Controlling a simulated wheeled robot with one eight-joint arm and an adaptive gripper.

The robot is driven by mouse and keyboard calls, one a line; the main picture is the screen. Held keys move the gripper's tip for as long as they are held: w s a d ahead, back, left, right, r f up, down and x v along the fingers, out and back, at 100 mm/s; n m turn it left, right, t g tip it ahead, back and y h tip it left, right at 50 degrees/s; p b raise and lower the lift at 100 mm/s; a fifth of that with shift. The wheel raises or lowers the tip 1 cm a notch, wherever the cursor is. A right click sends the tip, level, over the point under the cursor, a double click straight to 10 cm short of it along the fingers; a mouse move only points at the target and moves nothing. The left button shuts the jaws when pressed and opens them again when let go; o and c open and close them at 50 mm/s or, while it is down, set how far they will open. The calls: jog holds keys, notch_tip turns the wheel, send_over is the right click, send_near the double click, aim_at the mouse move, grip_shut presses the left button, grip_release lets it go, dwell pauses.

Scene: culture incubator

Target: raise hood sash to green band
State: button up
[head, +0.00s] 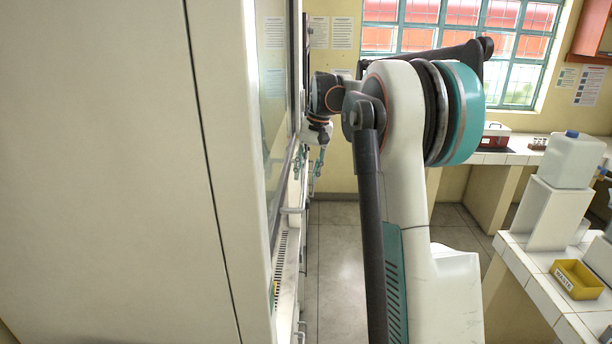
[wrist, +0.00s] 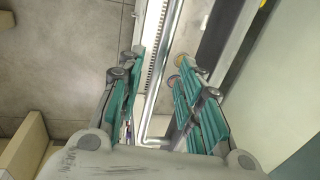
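The fume hood is the large pale cabinet (head: 120,170) filling the left of the head view. Its glass sash (head: 273,100) is seen nearly edge-on, on the side facing my arm. My gripper (head: 308,167) is at the sash front with its teal fingers pointing down. In the wrist view my gripper (wrist: 158,58) has its fingers spread apart. A bare metal bar handle (wrist: 163,65) runs lengthwise between them, with a visible gap on each side. I cannot make out a green band in either view.
A slotted vent strip (head: 281,265) lies along the hood's lower front. A tiled bench (head: 520,262) at right holds a yellow tray (head: 577,279) and a plastic jug (head: 573,160).

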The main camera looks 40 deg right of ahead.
notch_tip(320, 180, up, 10)
jog(key=s+d, duration=0.1)
jog(key=shift+d, duration=0.3)
jog(key=shift+s, duration=0.1)
